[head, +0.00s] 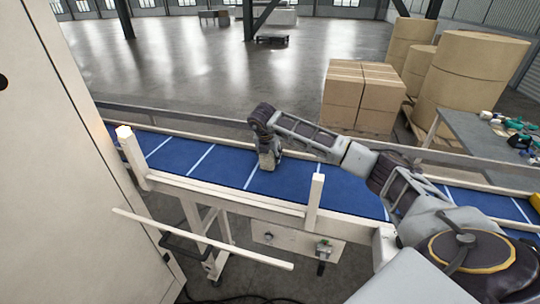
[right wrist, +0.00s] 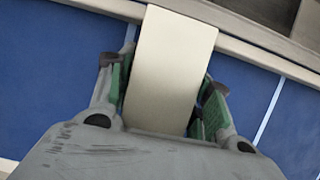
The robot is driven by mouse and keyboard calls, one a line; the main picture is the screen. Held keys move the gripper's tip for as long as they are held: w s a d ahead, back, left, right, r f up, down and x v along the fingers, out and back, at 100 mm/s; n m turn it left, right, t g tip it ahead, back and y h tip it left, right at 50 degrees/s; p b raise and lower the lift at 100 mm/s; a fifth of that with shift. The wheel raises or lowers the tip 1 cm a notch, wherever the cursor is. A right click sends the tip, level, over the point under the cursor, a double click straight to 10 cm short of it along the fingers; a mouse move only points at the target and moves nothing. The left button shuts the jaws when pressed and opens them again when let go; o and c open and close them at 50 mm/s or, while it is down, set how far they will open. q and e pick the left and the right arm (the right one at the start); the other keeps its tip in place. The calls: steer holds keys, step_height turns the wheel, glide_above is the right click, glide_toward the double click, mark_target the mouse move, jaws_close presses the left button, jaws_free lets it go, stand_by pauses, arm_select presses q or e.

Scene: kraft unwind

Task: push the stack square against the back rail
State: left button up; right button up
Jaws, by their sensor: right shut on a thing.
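In the right wrist view a plain pale stack (right wrist: 172,55) stands between the green-padded fingers of my right gripper (right wrist: 163,97), which is shut on it. Its separate layers cannot be made out. Its upper end overlaps the cream back rail (right wrist: 245,50) in that picture; I cannot tell whether they touch. In the head view my right gripper (head: 269,163) points down over the blue conveyor belt (head: 215,160), close to the far rail (head: 200,121). The arm and gripper mostly hide the stack there. My left gripper is not in view.
A near rail (head: 240,198) with upright posts (head: 315,200) borders the belt. A tall pale cabinet (head: 70,150) stands at the left. Cartons (head: 358,98) and large brown rolls (head: 470,80) stand beyond the belt at the right. The belt left of my right gripper looks clear.

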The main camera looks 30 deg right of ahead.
steer(key=shift+f, duration=0.1)
stand_by(0.7)
steer(key=o, duration=1.1)
steer(key=shift+s+a, duration=0.1)
steer(key=shift+v, duration=6)
steer(key=shift+f, duration=0.1)
